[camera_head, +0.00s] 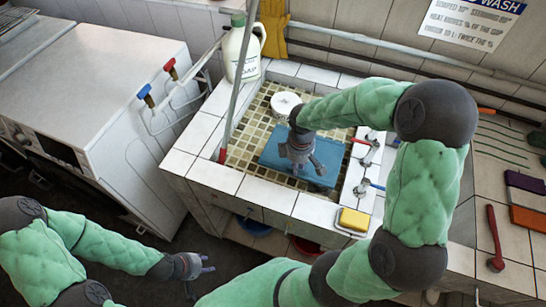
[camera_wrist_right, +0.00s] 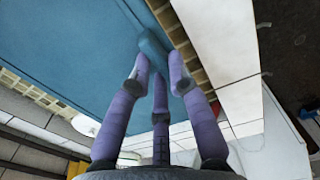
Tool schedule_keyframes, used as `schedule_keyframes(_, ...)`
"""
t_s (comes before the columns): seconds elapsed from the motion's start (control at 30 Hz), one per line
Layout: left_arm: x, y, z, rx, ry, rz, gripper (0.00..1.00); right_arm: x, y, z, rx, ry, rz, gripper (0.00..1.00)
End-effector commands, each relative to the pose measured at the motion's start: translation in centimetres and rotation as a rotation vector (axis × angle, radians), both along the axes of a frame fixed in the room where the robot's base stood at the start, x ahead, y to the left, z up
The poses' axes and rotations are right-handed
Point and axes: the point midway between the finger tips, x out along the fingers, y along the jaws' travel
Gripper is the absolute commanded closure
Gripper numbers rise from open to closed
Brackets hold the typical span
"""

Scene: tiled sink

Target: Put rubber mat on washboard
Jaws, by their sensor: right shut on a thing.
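The blue rubber mat (camera_head: 275,152) lies in the tiled sink basin and looks flat. My right gripper (camera_head: 315,166) reaches down over its right part and hides some of it. In the right wrist view the mat (camera_wrist_right: 75,45) fills the upper left, and the fingers of my right gripper (camera_wrist_right: 158,72) are closed around a raised blue piece at its edge. The contact is partly hidden by the fingers. My left gripper (camera_head: 198,266) is open and empty, low in front of the sink. I cannot clearly make out a washboard.
A white round item (camera_head: 285,104) and a white jug (camera_head: 243,50) stand at the back left. A yellow sponge (camera_head: 354,220) lies on the front rim. Taps (camera_head: 365,155) line the right rim. The right counter holds a red brush (camera_head: 495,240) and dark green strips (camera_head: 500,146).

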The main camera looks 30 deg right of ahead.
Motion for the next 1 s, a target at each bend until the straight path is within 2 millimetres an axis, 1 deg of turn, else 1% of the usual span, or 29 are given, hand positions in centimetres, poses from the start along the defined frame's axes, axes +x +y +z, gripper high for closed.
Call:
schedule_keyframes(0.03, 0.0, 0.0, -0.4, 0.0, 0.0, 0.0, 0.6, 1.0, 0.4, -0.7, 0.001, -0.001, 0.004, 1.0)
schedule_keyframes(0.3, 0.0, 0.0, -1.7, 0.0, 0.0, 0.0, 0.6, 6.4, 2.3, -3.2, 0.0, -0.001, 0.002, 1.0)
schedule_keyframes(0.37, 0.0, 0.0, -2.0, 0.0, 0.0, 0.0, 0.6, 7.5, 2.7, -3.8, -0.001, -0.001, 0.002, 1.0)
schedule_keyframes(0.5, 0.0, 0.0, -2.8, 0.0, 0.0, 0.0, 0.6, 9.3, 3.3, -6.2, 0.001, 0.001, 0.001, 1.0)
schedule_keyframes(0.6, 0.0, 0.0, -3.2, 0.0, 0.0, 0.0, 0.6, 10.3, 3.7, -7.4, 0.0, -0.001, 0.0, 1.0)
schedule_keyframes(0.7, 0.0, 0.0, -3.4, 0.0, 0.0, 0.0, 0.6, 11.0, 3.9, -8.1, 0.001, -0.002, -0.001, 1.0)
schedule_keyframes(0.87, 0.0, 0.0, -3.5, 0.0, 0.0, 0.0, 0.6, 11.4, 4.0, -8.6, 0.0, -0.001, -0.001, 1.0)
schedule_keyframes(0.97, 0.0, 0.0, -3.8, 0.0, 0.0, 0.0, 0.6, 11.9, 4.2, -9.4, 0.0, -0.001, -0.001, 1.0)
schedule_keyframes(1.0, 0.0, 0.0, -4.1, 0.0, 0.0, 0.0, 0.6, 12.1, 4.3, -9.9, 0.0, 0.0, -0.001, 1.0)
